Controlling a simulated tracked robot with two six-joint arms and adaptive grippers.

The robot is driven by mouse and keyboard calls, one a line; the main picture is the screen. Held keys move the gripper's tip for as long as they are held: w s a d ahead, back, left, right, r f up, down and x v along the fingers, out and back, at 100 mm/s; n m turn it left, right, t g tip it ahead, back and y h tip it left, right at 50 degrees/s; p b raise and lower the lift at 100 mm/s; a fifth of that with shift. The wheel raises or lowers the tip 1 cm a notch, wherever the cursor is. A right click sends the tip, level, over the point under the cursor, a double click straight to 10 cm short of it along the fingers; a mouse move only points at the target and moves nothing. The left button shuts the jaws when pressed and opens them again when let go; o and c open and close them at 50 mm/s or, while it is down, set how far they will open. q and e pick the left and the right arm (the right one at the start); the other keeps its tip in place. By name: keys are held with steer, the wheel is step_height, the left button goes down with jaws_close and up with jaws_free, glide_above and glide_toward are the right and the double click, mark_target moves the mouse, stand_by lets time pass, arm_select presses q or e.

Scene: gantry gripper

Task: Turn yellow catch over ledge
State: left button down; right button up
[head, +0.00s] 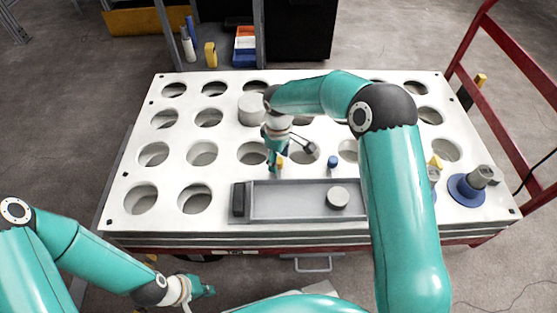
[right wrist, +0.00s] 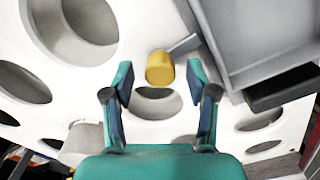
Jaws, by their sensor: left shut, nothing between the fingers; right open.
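The yellow catch (head: 281,160) is at the back edge of the grey tray (head: 262,205), partly hidden behind my right gripper (head: 273,167) in the head view. In the right wrist view the yellow catch (right wrist: 160,68) is a short round knob, with a grey bar (right wrist: 184,44) running from it toward the tray's side. My right gripper (right wrist: 160,92) is open and empty. The knob lies ahead of its fingers, apart from both in the picture. I cannot tell the depth gap. My left gripper (head: 208,291) is shut and empty, low in front of the table.
A blue-topped catch (head: 332,162) stands further right along the tray's back edge. A grey disc (head: 338,197) lies in the tray. The white table top (head: 225,135) has several round holes. A blue-based fixture (head: 470,187) stands at right. A red rail (head: 500,95) borders the right side.

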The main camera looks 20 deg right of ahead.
mark_target(278, 160)
steer(key=shift+f, duration=0.15)
steer(key=shift+c, duration=0.2)
steer(key=c, duration=1.1)
steer(key=shift+m, duration=0.3)
jaws_close()
steer(key=o, duration=1.1)
jaws_free()
steer(key=shift+o, duration=0.2)
step_height(278, 160, up, 12)
